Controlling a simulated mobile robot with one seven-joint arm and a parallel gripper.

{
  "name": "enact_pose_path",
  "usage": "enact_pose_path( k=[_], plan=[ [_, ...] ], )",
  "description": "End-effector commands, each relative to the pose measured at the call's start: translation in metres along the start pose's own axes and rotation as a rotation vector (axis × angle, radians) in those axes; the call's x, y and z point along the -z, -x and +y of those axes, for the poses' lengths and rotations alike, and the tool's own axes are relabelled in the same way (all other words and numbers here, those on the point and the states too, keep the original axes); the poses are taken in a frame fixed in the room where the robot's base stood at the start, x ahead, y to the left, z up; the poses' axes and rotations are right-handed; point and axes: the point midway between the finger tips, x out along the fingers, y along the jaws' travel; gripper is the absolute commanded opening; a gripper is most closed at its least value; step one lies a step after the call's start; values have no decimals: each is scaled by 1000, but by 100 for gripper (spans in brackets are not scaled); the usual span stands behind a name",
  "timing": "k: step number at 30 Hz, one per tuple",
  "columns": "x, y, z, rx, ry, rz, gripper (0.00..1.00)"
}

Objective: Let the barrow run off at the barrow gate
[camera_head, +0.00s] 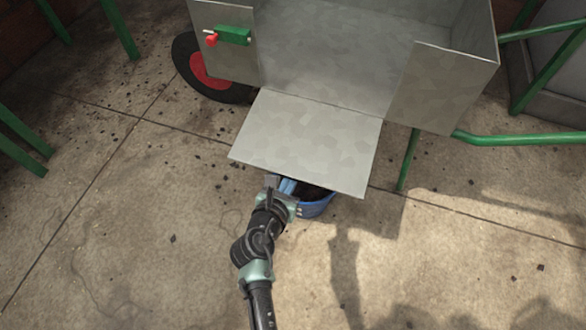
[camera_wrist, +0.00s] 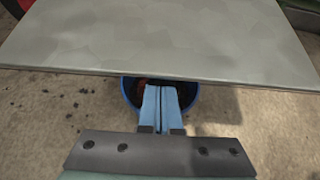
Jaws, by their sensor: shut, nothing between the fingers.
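The barrow (camera_head: 325,50) is a grey metal box on green legs, with a black wheel with a red hub (camera_head: 205,72) at its left. Its gate flap (camera_head: 305,145) hangs open toward me like a ramp; the flap also fills the top of the wrist view (camera_wrist: 165,35). A green latch with a red knob (camera_head: 232,36) is on the barrow's left front panel. A blue tub (camera_head: 318,208) with dark contents stands under the flap's lower edge, partly hidden by it. My gripper (camera_wrist: 161,92) is shut and empty, its light blue fingers in front of the tub, near the flap's edge.
Green metal legs (camera_head: 120,28) stand at the far left. Green handles (camera_head: 520,138) stick out at the right. A pale grey container (camera_head: 560,50) is at the upper right. Dark specks litter the concrete floor (camera_head: 120,220), which is open to the left and right.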

Motion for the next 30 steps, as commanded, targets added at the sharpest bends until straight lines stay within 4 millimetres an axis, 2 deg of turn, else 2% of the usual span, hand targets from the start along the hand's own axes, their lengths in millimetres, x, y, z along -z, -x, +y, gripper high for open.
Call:
enact_pose_path(
  k=[1,6,22,26,30],
  plan=[
    [-13,6,0,0,-1,1,0],
    [-21,13,0,0,-2,5,0],
    [-23,14,0,-1,-4,0,0],
    [-17,12,0,-1,-3,0,0],
    [4,5,-1,1,-2,5,0]
  ],
)
